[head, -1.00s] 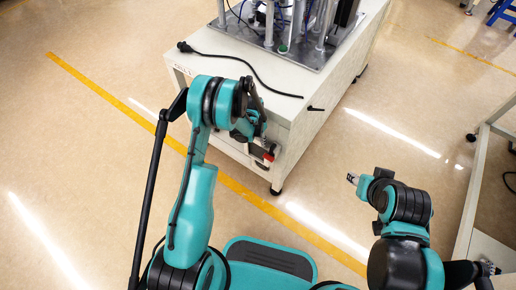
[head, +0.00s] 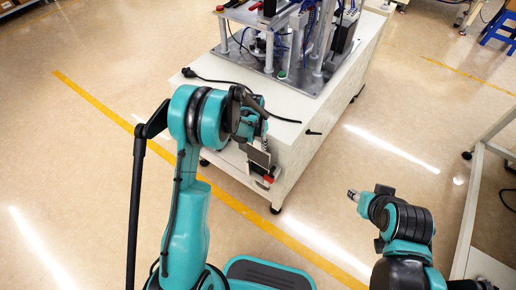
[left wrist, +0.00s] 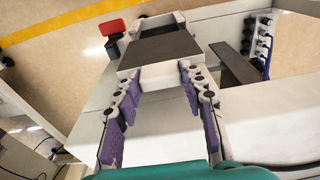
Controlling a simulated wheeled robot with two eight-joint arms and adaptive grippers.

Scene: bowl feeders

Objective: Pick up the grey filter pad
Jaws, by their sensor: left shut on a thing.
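The grey filter pad (left wrist: 165,48) is a flat dark grey piece with pale edges in the left wrist view. It sits at the tips of my left gripper (left wrist: 162,72), between the two purple-lined fingers, which are shut on it. In the head view the pad (head: 258,158) shows as a small grey-brown piece below my left gripper (head: 255,143), in front of the white cabinet's near side. My right gripper (head: 353,195) is small in the head view, over the floor and away from the cabinet; its finger opening cannot be made out.
The white cabinet (head: 292,140) carries a machine on a metal plate (head: 300,78) and a black cable (head: 262,112). A red part (left wrist: 113,27) lies close to the pad in the left wrist view. A pale frame (head: 472,190) stands at the right. Open floor lies between.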

